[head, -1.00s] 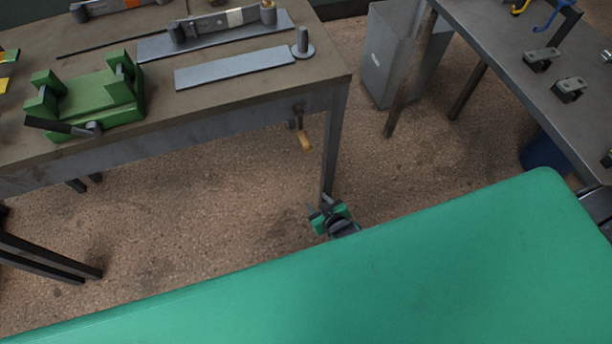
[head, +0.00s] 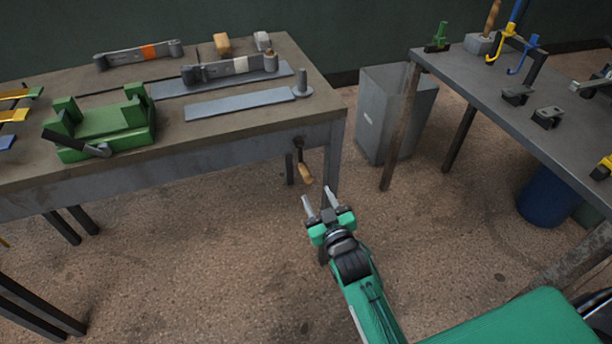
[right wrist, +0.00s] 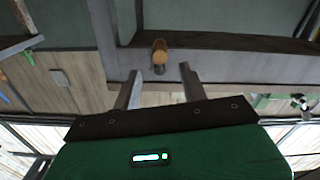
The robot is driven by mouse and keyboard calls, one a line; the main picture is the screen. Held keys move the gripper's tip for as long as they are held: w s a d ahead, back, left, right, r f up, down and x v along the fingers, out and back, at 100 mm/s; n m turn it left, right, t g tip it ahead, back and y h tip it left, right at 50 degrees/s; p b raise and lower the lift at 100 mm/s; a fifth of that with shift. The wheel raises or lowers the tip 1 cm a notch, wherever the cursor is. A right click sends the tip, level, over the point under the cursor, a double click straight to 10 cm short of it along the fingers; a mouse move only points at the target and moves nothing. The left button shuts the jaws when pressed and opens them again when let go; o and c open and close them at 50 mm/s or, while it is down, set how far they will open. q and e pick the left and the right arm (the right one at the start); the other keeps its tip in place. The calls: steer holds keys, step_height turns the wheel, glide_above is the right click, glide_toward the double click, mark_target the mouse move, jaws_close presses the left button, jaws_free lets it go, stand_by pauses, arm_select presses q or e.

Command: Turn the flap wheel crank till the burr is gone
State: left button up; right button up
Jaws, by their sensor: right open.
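The crank (head: 304,166) is on the front of the left workbench near its right leg, with a wooden handle hanging down. The handle (right wrist: 159,50) also shows in the right wrist view, end-on, ahead of and between the fingers. My right gripper (head: 321,196) is open and empty, just below and in front of the handle, apart from it. Its two fingers also show in the right wrist view (right wrist: 158,85). I cannot make out the flap wheel or the burr. My left gripper is not in view.
The left workbench (head: 185,163) carries a green vise (head: 105,128), flat steel strips (head: 240,103) and leaf-spring parts. A grey bin (head: 385,115) stands between it and the right table (head: 480,75). The bench leg is close beside the crank. The floor in front is clear.

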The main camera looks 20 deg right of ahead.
mark_target(306, 174)
steer(key=w, duration=0.8)
steer(key=shift+w+a+b, duration=0.15)
steer(key=shift+b, duration=0.15)
steer(key=shift+w, duration=0.75)
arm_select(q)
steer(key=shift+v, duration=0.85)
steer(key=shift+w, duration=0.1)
arm_select(e)
jaws_close()
